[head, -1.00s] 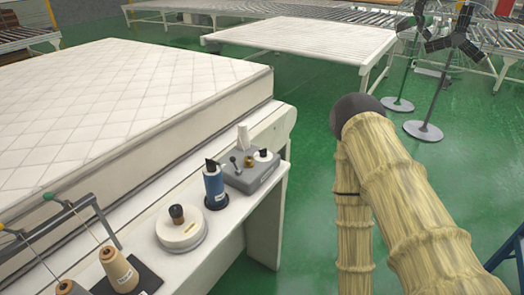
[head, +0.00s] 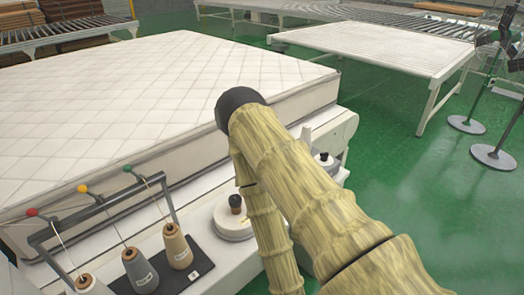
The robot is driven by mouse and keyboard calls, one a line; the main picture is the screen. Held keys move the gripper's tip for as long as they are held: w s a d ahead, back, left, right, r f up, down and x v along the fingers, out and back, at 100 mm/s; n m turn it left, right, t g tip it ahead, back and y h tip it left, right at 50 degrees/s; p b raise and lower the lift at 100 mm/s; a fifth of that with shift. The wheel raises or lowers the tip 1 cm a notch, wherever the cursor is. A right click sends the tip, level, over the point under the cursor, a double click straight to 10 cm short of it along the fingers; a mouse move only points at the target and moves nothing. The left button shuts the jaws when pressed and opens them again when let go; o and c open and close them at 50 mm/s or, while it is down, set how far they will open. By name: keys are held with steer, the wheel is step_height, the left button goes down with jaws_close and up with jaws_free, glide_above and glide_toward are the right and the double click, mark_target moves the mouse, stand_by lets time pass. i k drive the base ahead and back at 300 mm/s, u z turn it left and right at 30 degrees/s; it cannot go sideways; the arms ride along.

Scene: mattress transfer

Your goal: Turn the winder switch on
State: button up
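A small grey device box, which looks like the winder, stands at the far right end of the white side shelf. My sleeved arm hides most of it. Only a white disc with a black top (head: 325,161) and a bit of the box show beside the arm. Its switch is hidden now. My forearm hangs down in front of the shelf and runs out of the bottom of the picture. My gripper is not in view.
A round white base with a black knob (head: 234,222) stands on the shelf, left of my forearm. A thread rack (head: 107,205) with several cones is further left. The quilted mattress (head: 150,95) lies behind.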

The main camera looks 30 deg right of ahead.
mark_target(323, 155)
steer(key=u, duration=0.85)
steer(key=k, duration=0.75)
steer(key=z, duration=1.1)
steer(key=i, duration=0.35)
